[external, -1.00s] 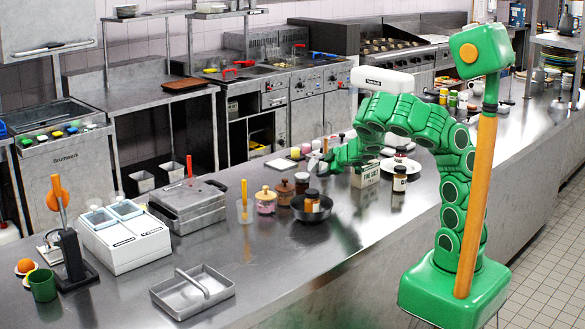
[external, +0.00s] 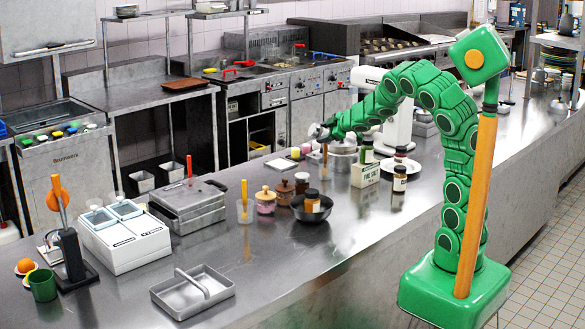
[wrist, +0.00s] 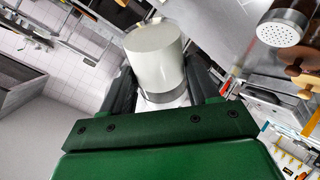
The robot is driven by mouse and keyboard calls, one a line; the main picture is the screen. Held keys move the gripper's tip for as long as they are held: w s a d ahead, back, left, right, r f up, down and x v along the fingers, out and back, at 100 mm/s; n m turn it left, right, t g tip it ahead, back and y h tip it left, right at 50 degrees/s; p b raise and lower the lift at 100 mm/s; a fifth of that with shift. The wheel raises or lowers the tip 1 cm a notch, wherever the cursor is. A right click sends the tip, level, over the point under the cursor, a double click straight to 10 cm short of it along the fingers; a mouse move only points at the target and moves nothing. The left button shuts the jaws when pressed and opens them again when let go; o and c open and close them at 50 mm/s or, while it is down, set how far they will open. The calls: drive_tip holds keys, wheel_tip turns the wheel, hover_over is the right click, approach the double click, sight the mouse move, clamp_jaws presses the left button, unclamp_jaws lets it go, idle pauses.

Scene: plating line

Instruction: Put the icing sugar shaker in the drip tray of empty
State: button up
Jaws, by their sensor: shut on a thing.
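My gripper (external: 318,132) is above the counter's middle in the external view. In the wrist view the jaws (wrist: 165,92) are shut on a plain white cylinder (wrist: 155,48) with a grey metal band. I cannot tell whether it is the icing sugar shaker; it is hard to make out in the external view. A perforated metal lid (wrist: 283,28) of a shaker-like thing shows at the upper right of the wrist view, apart from the jaws. A grey metal tray with a bar handle (external: 166,299) lies on the near counter; I cannot tell which thing is the drip tray.
A dark bowl (external: 297,212) with jars, a pink jar (external: 266,206) and a fine salt box (external: 364,177) stand near my gripper. A white two-lidded unit (external: 135,246) and a lidded steel pan (external: 190,211) stand left. Bare counter lies around the metal tray.

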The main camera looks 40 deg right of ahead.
sight(324, 129)
drive_tip(key=shift+r, duration=1.6)
drive_tip(key=w+a+f+n+y, duration=0.2)
drive_tip(key=a+y, duration=0.3)
drive_tip(key=a, duration=1.5)
drive_tip(key=s+a+n+g+y, duration=0.1)
drive_tip(key=s+a+y, duration=0.2)
drive_tip(key=a, duration=0.8)
drive_tip(key=s+a+g+y, duration=0.1)
drive_tip(key=s+a+y, duration=0.15)
drive_tip(key=a, duration=0.85)
drive_tip(key=s+a+n+y, duration=0.1)
drive_tip(key=s+a+y, duration=0.25)
drive_tip(key=a, duration=0.85)
drive_tip(key=s+a+r+g+y, duration=0.2)
drive_tip(key=s+a+g+y, duration=0.15)
drive_tip(key=s+a, duration=1.7)
wheel_tip(324, 129, down, 13)
drive_tip(key=w+a, duration=0.1)
drive_tip(key=shift+w+t+y, duration=0.3)
drive_tip(key=shift+t+y, duration=0.15)
drive_tip(key=shift+f, duration=0.7)
